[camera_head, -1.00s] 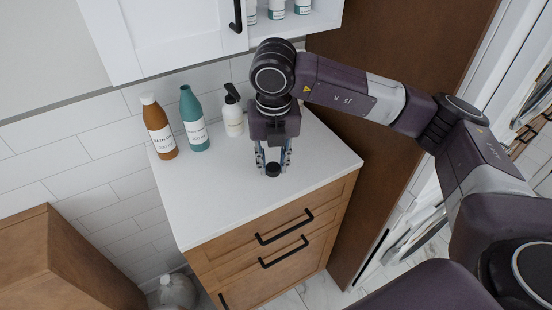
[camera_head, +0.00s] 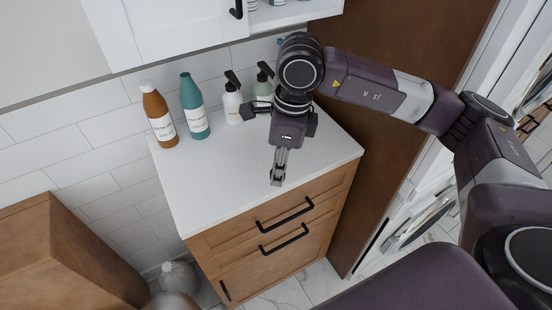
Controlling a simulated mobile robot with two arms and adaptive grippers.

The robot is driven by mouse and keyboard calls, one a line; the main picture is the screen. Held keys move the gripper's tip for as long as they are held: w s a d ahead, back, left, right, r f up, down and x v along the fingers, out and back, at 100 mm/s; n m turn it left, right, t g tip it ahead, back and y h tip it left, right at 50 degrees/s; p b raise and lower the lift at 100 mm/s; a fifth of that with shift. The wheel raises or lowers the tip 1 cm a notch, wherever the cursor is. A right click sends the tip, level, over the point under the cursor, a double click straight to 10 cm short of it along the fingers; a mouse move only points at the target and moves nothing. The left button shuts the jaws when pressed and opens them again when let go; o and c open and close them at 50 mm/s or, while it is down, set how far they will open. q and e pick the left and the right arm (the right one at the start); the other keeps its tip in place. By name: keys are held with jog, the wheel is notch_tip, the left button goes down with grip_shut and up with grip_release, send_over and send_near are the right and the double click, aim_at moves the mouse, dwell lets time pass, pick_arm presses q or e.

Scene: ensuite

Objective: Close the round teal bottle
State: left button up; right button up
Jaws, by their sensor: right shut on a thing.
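The round teal bottle (camera_head: 195,118) stands upright at the back left of the white counter, with no cap seen on its narrow neck. My right gripper (camera_head: 277,178) points down over the front right of the counter, to the right of and nearer than the bottle. Its fingers are shut on a small dark cap, which they almost wholly hide. I cannot tell whether the cap still touches the counter. My left gripper is not in view.
A brown bottle with a white cap (camera_head: 158,117) stands left of the teal one. A white pump bottle (camera_head: 232,104) and a pale green one (camera_head: 263,86) stand to its right. The counter's (camera_head: 215,180) front and middle are clear. A white wall cabinet (camera_head: 175,30) hangs above.

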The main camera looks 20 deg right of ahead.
jog(key=s+n+g, duration=0.1)
jog(key=s+n, duration=0.3)
jog(key=n, duration=0.8)
jog(key=s+n+g+h, duration=0.1)
jog(key=s+n, duration=0.2)
jog(key=n, duration=0.9)
jog(key=shift+s+a, duration=0.3)
jog(key=shift+s, duration=0.1)
